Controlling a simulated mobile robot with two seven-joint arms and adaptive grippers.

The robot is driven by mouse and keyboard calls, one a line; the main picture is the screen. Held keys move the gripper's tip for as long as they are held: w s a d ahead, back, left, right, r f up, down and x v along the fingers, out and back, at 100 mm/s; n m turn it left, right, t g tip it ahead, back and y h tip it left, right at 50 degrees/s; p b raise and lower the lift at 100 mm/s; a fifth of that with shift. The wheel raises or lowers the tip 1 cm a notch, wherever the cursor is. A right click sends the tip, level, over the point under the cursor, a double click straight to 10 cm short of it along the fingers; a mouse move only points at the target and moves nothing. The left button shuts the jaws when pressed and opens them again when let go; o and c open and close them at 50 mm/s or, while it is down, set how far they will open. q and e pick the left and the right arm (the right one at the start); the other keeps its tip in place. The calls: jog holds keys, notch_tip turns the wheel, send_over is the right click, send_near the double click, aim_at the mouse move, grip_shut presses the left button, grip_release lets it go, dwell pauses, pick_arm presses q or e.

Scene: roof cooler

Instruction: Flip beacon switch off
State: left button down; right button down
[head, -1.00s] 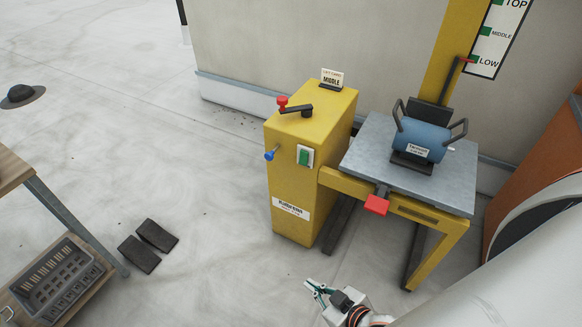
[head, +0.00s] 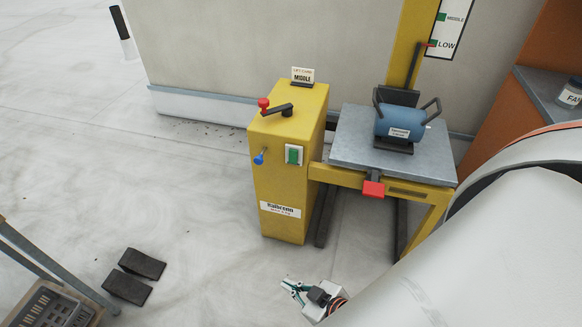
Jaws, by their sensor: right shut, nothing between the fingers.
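A green rocker switch (head: 294,155) in a white frame sits on the front face of the yellow cabinet (head: 282,185), at its upper right. No beacon label is readable on it, so I cannot tell whether it is the beacon switch or which way it is set. A blue-knobbed lever (head: 259,157) sticks out to its left. A red-knobbed black crank (head: 276,109) is on top. My right gripper (head: 291,290) is shut and empty, low in front of the cabinet and apart from it. My left gripper is out of view.
A lift table (head: 350,150) with a blue canister (head: 400,122) and a red pedal (head: 373,189) adjoins the cabinet at right. A card reading MIDDLE (head: 302,76) stands on top. Black wedges (head: 135,276) lie on the floor. My white arm fills the lower right.

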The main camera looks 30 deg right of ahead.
aim_at(289, 160)
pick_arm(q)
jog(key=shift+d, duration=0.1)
pick_arm(e)
jog(key=shift+d, duration=0.15)
